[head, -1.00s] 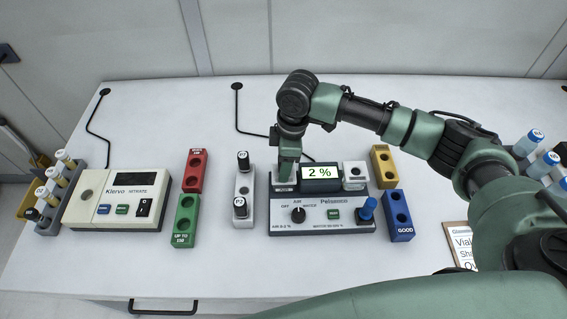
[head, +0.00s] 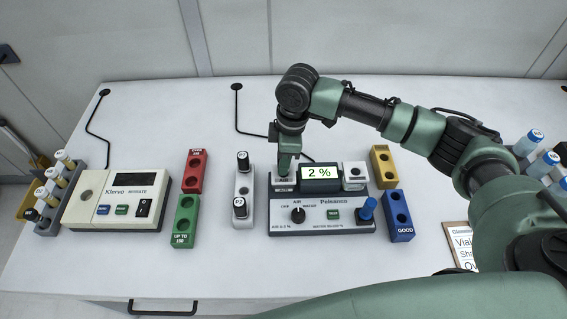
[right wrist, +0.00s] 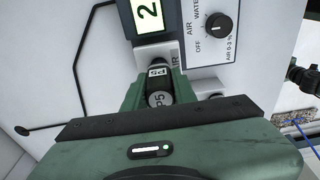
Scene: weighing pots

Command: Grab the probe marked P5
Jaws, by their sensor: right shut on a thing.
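In the head view my right gripper (head: 286,166) points down over the AIR socket block (head: 284,187) at the left rear of the Pelsano meter (head: 322,228). There the fingers hide the probe. I cannot tell how far the probe sits in the socket. The meter display (head: 319,172) reads 2 %. My left gripper is not in view.
Red (head: 195,171) and green (head: 185,221) blocks stand farther left, yellow (head: 384,167) and blue (head: 398,216) ones right. The Klerva nitrate meter (head: 118,203) is at left.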

